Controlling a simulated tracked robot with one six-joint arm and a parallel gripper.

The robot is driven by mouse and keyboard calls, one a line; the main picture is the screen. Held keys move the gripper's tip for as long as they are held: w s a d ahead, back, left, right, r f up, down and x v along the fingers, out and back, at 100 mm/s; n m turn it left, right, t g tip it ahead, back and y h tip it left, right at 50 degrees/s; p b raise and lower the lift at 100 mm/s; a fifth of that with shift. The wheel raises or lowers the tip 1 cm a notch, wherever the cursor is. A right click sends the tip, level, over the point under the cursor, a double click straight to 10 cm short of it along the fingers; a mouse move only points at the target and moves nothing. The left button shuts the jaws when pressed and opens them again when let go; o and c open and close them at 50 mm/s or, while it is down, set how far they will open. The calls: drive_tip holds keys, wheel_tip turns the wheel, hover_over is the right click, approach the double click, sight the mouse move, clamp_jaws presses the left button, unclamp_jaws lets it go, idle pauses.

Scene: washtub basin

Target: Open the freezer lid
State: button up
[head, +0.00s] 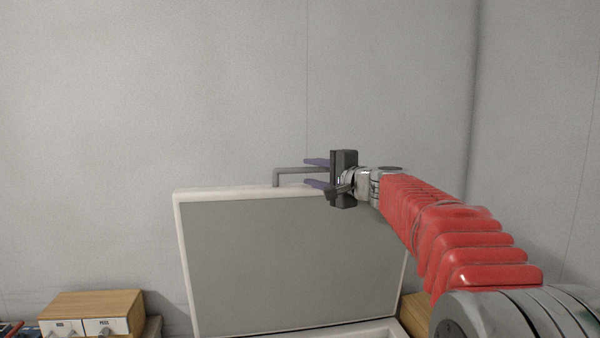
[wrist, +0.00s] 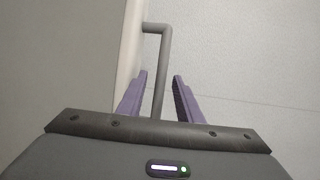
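The freezer lid (head: 290,262) stands raised, nearly upright, with its grey inner panel and white rim facing me in the head view. The lid also shows at the left of the wrist view (wrist: 60,70). A grey bar handle (head: 277,177) sticks up from its top edge; it shows in the wrist view too (wrist: 158,75). My gripper (head: 317,173) is at the handle, above the lid's top edge. Its two purple fingers are apart, with the bar between them. In the wrist view (wrist: 160,95), gaps show on both sides of the bar.
A wooden drawer box (head: 90,308) with white fronts stands at the lower left. Part of the freezer's white rim (head: 370,331) shows below the lid. Another wooden piece (head: 416,311) is at the lid's lower right. A grey wall (head: 200,90) is behind everything.

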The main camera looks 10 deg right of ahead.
sight(308, 172)
drive_tip(key=shift+x, duration=1.85)
drive_tip(key=shift+c, duration=0.5)
drive_tip(key=shift+f, duration=0.1)
clamp_jaws()
